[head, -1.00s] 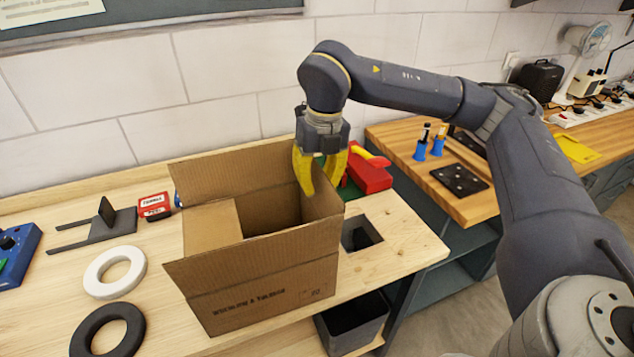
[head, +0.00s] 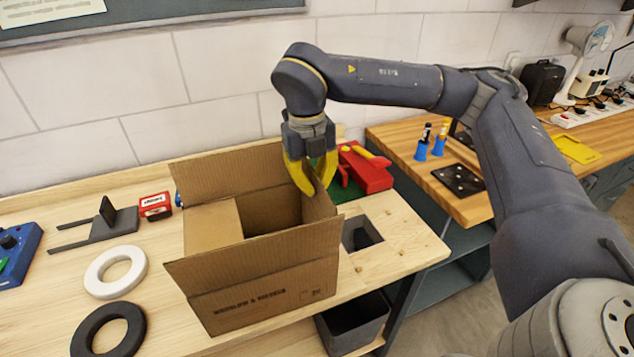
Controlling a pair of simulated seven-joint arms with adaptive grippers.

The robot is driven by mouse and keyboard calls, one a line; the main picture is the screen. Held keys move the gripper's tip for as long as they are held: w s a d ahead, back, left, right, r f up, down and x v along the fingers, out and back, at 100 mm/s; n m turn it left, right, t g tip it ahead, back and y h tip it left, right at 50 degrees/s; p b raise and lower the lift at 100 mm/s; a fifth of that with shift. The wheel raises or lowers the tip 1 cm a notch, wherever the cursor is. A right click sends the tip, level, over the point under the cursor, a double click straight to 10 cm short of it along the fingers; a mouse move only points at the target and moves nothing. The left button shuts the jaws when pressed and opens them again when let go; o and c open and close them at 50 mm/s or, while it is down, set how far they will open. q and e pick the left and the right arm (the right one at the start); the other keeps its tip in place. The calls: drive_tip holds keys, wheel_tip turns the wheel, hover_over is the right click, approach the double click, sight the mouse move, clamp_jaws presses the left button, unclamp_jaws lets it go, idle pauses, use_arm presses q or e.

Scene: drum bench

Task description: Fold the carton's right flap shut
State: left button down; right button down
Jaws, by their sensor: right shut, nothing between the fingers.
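The open cardboard carton (head: 262,284) stands on the wooden bench. Its back flap (head: 228,174) and front flap (head: 255,257) stand up and lean outward. Its left flap (head: 212,227) lies folded inward over the left part of the opening. The right flap (head: 318,207) stands raised at the right side, not lying over the opening. My right gripper (head: 315,189), with yellow fingers, is shut and empty, pointing down at the top of the right flap. I cannot tell whether it touches the flap. My left gripper is not in view.
A red block with a yellow part (head: 366,170) sits behind and right of the carton. A square cutout (head: 361,235) is in the bench to its right. A white ring (head: 116,272) and a black ring (head: 108,330) lie to the left. The wall is close behind.

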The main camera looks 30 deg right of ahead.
drive_tip(key=shift+w+a+f+g+h, duration=0.15)
drive_tip(key=shift+a+h, duration=0.35)
drive_tip(key=shift+h, duration=0.35)
drive_tip(key=shift+a+f+g+h, duration=0.1)
drive_tip(key=shift+a+f+h, duration=0.1)
drive_tip(key=shift+a+h, duration=0.5)
drive_tip(key=shift+w+a+f+g+h, duration=0.15)
drive_tip(key=shift+a+h, duration=0.15)
drive_tip(key=shift+h, duration=0.75)
drive_tip(key=shift+s, duration=0.1)
drive_tip(key=c, duration=2.1)
unclamp_jaws()
drive_tip(key=o, duration=0.5)
drive_tip(key=shift+c, duration=0.2)
drive_tip(key=v, duration=1.2)
drive_tip(key=shift+c, duration=0.5)
